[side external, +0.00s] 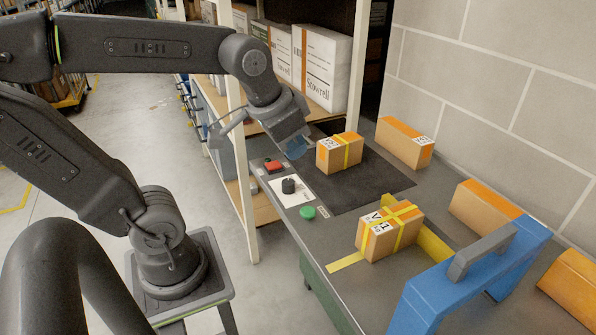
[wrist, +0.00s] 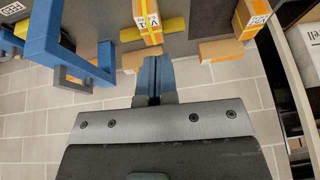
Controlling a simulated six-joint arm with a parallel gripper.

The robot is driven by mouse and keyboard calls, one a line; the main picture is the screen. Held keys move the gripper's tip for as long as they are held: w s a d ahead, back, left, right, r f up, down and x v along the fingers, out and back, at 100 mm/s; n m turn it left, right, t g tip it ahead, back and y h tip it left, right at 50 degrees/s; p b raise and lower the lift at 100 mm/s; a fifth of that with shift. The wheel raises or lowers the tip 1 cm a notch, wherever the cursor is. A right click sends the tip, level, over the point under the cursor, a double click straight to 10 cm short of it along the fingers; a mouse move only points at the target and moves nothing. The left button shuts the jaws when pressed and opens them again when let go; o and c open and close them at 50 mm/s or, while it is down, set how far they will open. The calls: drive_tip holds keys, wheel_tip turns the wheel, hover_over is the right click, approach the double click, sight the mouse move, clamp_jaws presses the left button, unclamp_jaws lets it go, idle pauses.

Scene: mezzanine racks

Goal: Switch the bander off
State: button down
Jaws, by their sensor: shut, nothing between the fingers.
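The bander's blue arch (side external: 478,270) stands at the right end of the grey bench; it also shows at the left of the wrist view (wrist: 40,45). Along the bench's near edge are a red control (side external: 274,166), a black knob (side external: 288,186) on a white plate, and a green button (side external: 307,212). None of these three shows in the wrist view. My gripper (side external: 297,150) is shut and empty, its blue fingers above the bench near the red control, apart from it as far as I can tell. The wrist view shows the fingers (wrist: 156,65) together.
A yellow-strapped carton (side external: 390,230) sits by a yellow strip (side external: 346,262). Another strapped carton (side external: 339,153) stands on the dark mat (side external: 365,183), close to my gripper. More cartons (side external: 405,142) line the wall. A rack post (side external: 243,190) rises left of the bench.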

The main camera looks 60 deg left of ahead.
drive_tip(key=w+a+g, duration=0.1)
drive_tip(key=w+a, duration=0.6)
drive_tip(key=g, duration=0.4)
hover_over(273, 166)
drive_tip(key=w+d, duration=0.1)
drive_tip(key=w, duration=0.2)
wheel_tip(273, 166, down, 16)
drive_tip(key=shift+s+r+h, duration=0.15)
drive_tip(key=shift+r+h, duration=0.05)
drive_tip(key=shift+h, duration=0.1)
wheel_tip(273, 166, down, 14)
